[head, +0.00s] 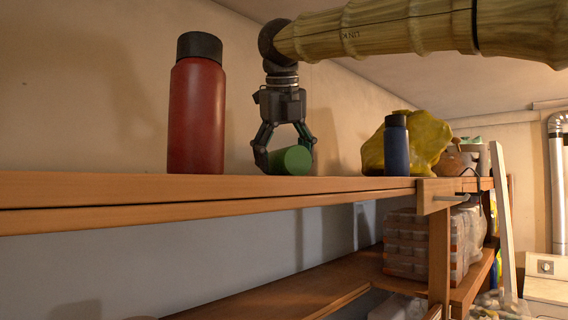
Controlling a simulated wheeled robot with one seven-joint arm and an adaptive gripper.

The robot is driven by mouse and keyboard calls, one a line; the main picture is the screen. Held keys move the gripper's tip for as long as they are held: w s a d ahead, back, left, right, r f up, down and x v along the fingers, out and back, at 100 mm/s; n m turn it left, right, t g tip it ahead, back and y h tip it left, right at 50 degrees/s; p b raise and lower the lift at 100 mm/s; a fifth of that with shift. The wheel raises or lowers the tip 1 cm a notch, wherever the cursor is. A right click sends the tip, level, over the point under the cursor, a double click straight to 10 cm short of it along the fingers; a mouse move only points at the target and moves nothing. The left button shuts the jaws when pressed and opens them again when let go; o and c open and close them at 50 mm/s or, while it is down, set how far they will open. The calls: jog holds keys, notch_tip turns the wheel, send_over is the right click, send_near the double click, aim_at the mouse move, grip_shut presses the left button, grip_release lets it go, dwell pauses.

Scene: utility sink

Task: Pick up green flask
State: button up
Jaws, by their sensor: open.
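The green flask (291,160) lies on its side on the upper wooden shelf (230,187), with its round end facing me. My gripper (283,150) points straight down over it. Its fingers are spread, one at the left of the flask and one at the right and behind it. The left finger is close to the flask's side; I cannot tell whether it touches. The rest of the flask behind its round end is hidden.
A red flask with a black cap (197,105) stands upright left of my gripper. A dark blue bottle (396,146) stands to the right, before a yellow crumpled object (430,138). A brown pot (459,160) is farther right. Stacked containers (412,250) sit on the lower shelf.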

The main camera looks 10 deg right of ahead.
jog(key=shift+f, duration=0.25)
dwell(0.3)
jog(key=shift+c, duration=0.2)
jog(key=c, duration=1.3)
jog(key=shift+r, duration=0.1)
